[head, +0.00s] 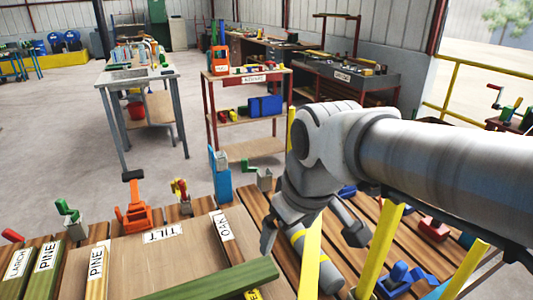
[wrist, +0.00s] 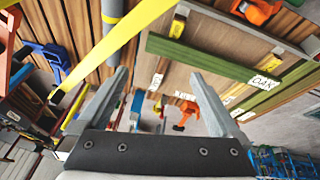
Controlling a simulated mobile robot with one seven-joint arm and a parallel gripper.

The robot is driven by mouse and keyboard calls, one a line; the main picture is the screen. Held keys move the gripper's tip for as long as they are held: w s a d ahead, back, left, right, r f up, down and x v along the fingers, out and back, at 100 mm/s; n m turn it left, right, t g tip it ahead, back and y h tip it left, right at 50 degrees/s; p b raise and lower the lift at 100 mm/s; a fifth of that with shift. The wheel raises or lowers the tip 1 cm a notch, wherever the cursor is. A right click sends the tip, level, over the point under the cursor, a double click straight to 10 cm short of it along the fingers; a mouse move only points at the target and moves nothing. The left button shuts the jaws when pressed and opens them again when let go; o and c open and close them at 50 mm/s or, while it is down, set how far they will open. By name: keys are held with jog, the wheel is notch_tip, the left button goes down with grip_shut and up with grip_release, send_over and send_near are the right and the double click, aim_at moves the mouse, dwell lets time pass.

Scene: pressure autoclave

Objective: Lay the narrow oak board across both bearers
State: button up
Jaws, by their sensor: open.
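A narrow green board (head: 215,283) lies at the bottom of the head view, its left end cut off. The wrist view shows this green board (wrist: 205,55) whole, with an OAK label at its right end. It lies over a wide brown panel (head: 150,258), touching or close above it. Another OAK label (head: 222,225) is on a brown strip at the panel's right side. My gripper (head: 312,240) is open and empty, right of the green board.
Yellow bars (head: 380,245) stand close by my gripper. LARCH (head: 15,268) and PINE (head: 95,262) boards lie at the left. An orange tool (head: 138,215) stands at the panel's far edge. A blue clamp (head: 400,278) sits on the slatted table at right. Open floor lies beyond.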

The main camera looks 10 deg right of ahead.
jog(key=s+d+m+t, duration=0.1)
jog(key=s+d+m, duration=0.4)
jog(key=s, duration=0.1)
jog(key=shift+s+d+f+m+t+h, duration=0.15)
jog(key=shift+s+d+m+t+h, duration=0.15)
jog(key=shift+d+m+h, duration=0.1)
